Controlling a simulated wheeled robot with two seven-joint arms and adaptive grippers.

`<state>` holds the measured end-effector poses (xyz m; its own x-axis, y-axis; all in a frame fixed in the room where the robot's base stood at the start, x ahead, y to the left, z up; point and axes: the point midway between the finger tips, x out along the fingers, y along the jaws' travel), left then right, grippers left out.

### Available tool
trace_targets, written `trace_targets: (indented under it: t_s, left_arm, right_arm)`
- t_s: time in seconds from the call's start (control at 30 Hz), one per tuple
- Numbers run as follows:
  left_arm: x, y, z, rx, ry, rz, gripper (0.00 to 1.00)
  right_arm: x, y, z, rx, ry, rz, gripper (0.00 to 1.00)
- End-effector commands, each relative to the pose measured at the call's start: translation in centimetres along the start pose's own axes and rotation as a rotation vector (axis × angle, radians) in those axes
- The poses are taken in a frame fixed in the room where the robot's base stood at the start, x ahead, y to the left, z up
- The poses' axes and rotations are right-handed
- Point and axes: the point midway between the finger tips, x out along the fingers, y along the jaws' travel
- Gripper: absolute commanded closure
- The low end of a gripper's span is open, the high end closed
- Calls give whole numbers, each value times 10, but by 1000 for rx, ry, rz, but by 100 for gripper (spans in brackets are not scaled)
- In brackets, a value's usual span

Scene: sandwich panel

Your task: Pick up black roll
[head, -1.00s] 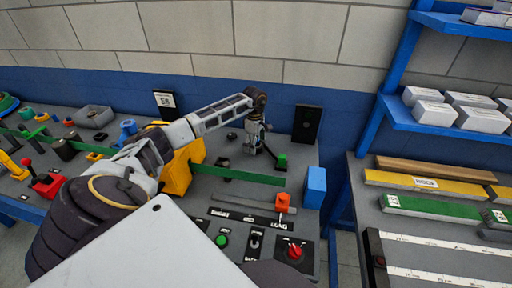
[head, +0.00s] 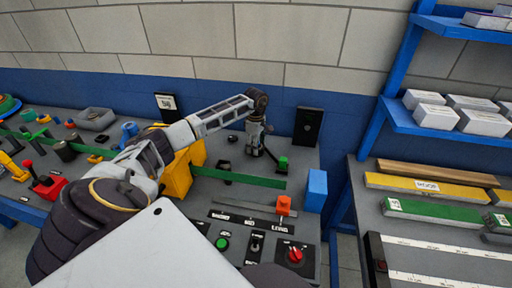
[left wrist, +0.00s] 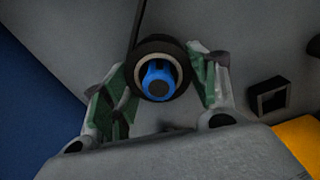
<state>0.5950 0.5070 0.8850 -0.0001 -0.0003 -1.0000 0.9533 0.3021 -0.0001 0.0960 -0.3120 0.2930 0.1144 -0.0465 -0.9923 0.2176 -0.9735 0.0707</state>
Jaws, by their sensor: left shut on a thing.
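The black roll (left wrist: 158,41) shows in the left wrist view as a dark ring with a pale inner rim around a blue core (left wrist: 158,82). My left gripper (left wrist: 160,78) has its two green-padded fingers on either side of the roll and is shut on it. A dark strip runs up from the roll's left edge. In the head view my left gripper (head: 254,146) points down over the back of the grey bench, and the roll is too small and hidden to make out there. My right gripper is not in view.
A green strip (head: 250,180) crosses the bench in front of the gripper, past a yellow block (head: 178,176). A black upright panel (head: 308,124), a small green block (head: 283,162) and a blue block (head: 316,188) stand to the right. A control panel (head: 265,246) is in front.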

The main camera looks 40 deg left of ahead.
Motion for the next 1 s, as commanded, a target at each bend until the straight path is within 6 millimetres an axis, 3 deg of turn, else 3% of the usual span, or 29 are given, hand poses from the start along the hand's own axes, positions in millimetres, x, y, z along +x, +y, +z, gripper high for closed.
trace_targets:
  t_s: [0.6,1.0]
  left_arm:
    - [-78,0,0,0,0,2,66]
    - [-94,0,0,0,0,0,66]
  right_arm:
    - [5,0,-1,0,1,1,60]
    - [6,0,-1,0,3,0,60]
